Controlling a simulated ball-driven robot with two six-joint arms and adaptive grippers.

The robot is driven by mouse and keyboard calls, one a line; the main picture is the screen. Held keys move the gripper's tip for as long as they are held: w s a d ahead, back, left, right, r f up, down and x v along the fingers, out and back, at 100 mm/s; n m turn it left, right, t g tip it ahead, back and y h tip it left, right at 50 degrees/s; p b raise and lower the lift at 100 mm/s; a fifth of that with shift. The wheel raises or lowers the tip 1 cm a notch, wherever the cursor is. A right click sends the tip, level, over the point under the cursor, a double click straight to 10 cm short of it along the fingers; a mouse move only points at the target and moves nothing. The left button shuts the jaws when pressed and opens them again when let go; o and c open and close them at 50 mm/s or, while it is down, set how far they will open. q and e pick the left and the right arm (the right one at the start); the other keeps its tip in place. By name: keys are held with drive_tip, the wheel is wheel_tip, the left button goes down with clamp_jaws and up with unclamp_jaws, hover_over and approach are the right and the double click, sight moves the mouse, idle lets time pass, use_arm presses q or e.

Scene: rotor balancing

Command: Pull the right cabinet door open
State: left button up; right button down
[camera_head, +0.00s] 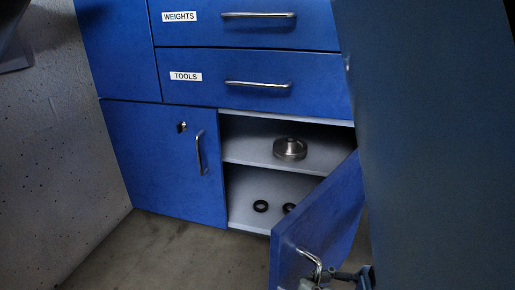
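The right cabinet door (322,215) is blue and stands swung well out from the cabinet. Its silver handle (311,258) shows at the bottom of the view. My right gripper (322,282) is at this handle, at the lower edge of the picture. It is mostly cut off, and I cannot tell whether its fingers are closed around the handle. The open compartment shows a white shelf (245,153) with a round metal rotor part (290,148) on it. My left gripper is not in view.
The left cabinet door (150,160) is shut. Drawers labelled WEIGHTS (240,32) and TOOLS (225,95) above are shut. Dark rings (260,206) lie on the compartment floor. A large dark blue panel (435,130) fills the right side. Bare floor (170,255) lies at front left.

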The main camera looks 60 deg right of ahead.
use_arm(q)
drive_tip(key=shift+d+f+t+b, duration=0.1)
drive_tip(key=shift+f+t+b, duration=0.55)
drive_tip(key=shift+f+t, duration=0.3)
use_arm(e)
drive_tip(key=s+d+n+g+y, duration=0.1)
drive_tip(key=s+n+g+y, duration=0.1)
drive_tip(key=s, duration=0.8)
drive_tip(key=shift+s+n+g+y, duration=0.3)
drive_tip(key=shift+s+n+y, duration=0.15)
drive_tip(key=shift+y, duration=0.65)
drive_tip(key=c, duration=2)
unclamp_jaws()
drive_tip(key=o, duration=0.6)
drive_tip(key=v, duration=1.2)
